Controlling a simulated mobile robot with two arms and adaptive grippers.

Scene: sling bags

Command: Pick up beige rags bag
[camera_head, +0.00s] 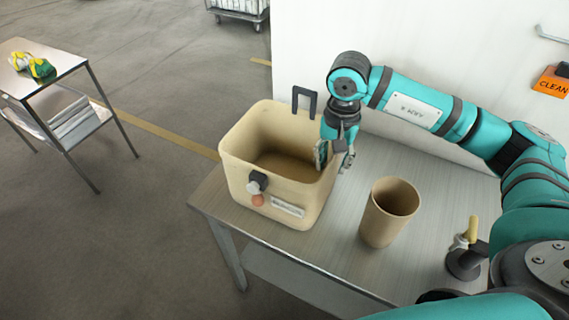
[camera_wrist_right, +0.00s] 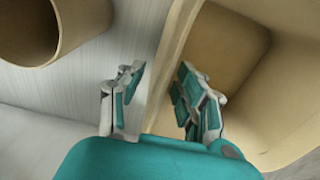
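The beige open-topped bag (camera_head: 236,183), shaped like a stiff tub, stands upright on the table. A pale label (camera_head: 287,207) and a dark handle (camera_head: 304,101) show on it; the label's text is too small to read. The bag's inside looks empty. My right gripper (camera_head: 334,158) is at the bag's right rim. In the right wrist view the gripper (camera_wrist_right: 158,90) is open, with the bag's wall (camera_wrist_right: 172,62) between its fingers. A gap shows beside the left finger; contact at the right finger is hard to tell. My left gripper is not in view.
A tan cup (camera_head: 379,222) stands on the table (camera_head: 335,232) right of the bag. A small dark-based item with a yellow top (camera_head: 468,243) is at the table's right. A white wall (camera_head: 420,45) rises behind. A side table (camera_head: 62,60) stands far left.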

